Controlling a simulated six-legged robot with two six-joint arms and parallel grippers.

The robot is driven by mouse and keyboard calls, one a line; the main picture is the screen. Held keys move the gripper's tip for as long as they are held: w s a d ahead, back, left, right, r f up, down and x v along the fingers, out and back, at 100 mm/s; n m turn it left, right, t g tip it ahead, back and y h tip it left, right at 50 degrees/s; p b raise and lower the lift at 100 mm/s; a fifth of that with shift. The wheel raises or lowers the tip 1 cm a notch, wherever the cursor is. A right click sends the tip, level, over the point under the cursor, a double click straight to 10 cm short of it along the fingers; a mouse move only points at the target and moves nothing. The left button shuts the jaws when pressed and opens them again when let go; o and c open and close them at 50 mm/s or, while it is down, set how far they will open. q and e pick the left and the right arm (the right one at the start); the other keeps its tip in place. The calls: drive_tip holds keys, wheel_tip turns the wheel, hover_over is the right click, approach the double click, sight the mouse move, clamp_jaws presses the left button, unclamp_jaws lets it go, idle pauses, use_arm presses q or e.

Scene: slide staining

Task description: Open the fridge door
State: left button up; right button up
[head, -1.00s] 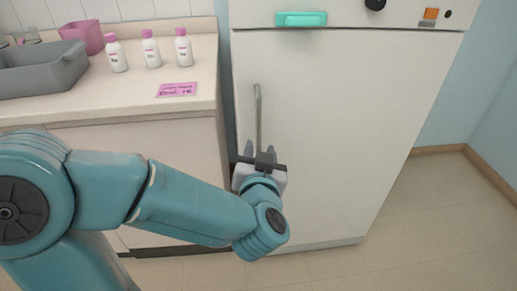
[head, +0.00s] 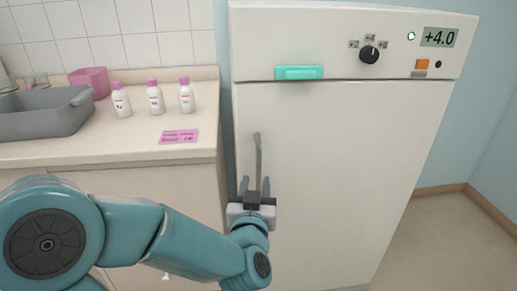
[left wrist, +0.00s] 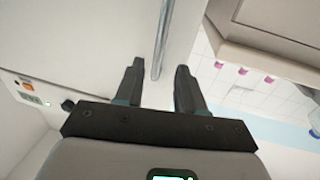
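The white fridge door (head: 330,150) is shut, with a thin grey vertical handle (head: 257,155) near its left edge. My left gripper (head: 255,186) is at the lower part of this handle, fingers pointing up in the head view. In the left wrist view, the gripper (left wrist: 160,72) is open, with a finger on each side of the handle (left wrist: 163,40) and visible gaps. The handle's near end shows between the fingers. The gripper body hides what lies behind it in the head view. My right gripper is not in view.
Left of the fridge is a counter (head: 85,150) with a grey basin (head: 45,118), a pink container (head: 92,82), several pink-capped bottles (head: 155,98) and a pink card (head: 178,136). A teal block (head: 299,72) is on the fridge's upper front, below a knob (head: 370,52). Floor (head: 440,235) is clear at right.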

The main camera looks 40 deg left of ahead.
sight(258, 166)
use_arm(q)
drive_tip(key=p+x, duration=0.1)
drive_tip(key=x, duration=0.8)
drive_tip(key=shift+d+f, duration=0.1)
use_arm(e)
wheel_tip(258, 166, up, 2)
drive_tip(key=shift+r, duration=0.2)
use_arm(q)
clamp_jaws()
